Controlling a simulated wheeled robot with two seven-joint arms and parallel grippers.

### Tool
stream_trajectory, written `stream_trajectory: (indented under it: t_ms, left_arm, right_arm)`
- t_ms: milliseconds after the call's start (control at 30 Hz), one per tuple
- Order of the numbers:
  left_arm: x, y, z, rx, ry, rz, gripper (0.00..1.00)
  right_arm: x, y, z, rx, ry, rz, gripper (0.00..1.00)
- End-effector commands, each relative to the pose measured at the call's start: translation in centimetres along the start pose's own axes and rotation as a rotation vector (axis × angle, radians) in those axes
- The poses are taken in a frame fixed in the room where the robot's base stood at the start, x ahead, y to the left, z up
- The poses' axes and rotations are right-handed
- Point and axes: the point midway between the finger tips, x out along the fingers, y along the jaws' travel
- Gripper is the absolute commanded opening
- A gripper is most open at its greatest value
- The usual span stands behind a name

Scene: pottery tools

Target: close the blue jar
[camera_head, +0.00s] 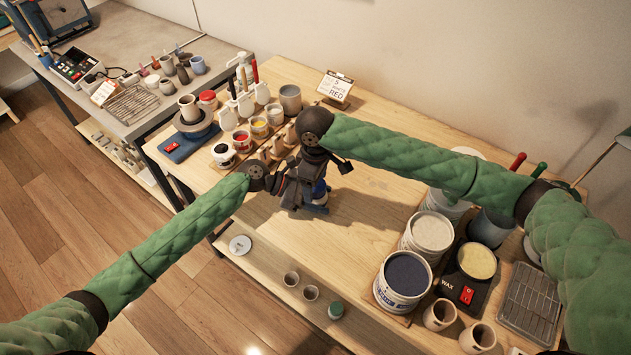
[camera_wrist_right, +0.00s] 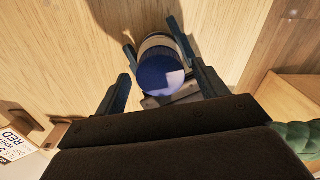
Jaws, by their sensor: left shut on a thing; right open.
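The blue jar (camera_head: 320,189) is mostly hidden by my grippers in the head view. In the right wrist view it shows as a pale cylinder with a round blue top (camera_wrist_right: 156,75), partly lit by a bright patch. I cannot tell whether that top is a fully seated lid. My left gripper (camera_head: 308,196) is shut on the jar, its dark fingers showing at the jar's sides in the wrist view. My right gripper (camera_wrist_right: 162,88) is open, with its fingers on either side of the blue top and a gap at the left finger.
Open red, yellow and dark paint jars (camera_head: 242,139) stand left of my grippers. Large buckets (camera_head: 403,280) and a wax pot (camera_head: 477,261) fill the right side. The wood around the grippers is fairly clear.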

Motion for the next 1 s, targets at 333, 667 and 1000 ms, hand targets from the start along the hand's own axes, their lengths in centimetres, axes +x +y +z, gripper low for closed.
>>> stream_trajectory:
  t_ms: [333,667,1000]
  left_arm:
    - [0.0,0.0,0.0,0.000,0.000,0.001,0.00]
    - [0.0,0.0,0.0,0.000,0.000,0.001,0.00]
    - [0.0,0.0,0.1,0.000,0.000,0.001,0.00]
  right_arm:
    - [-3.7,0.0,0.0,-0.001,0.001,0.001,0.72]
    - [-4.2,0.0,0.0,0.000,0.000,0.000,0.68]
    - [-6.9,1.8,-0.3,-0.007,0.008,0.053,0.68]
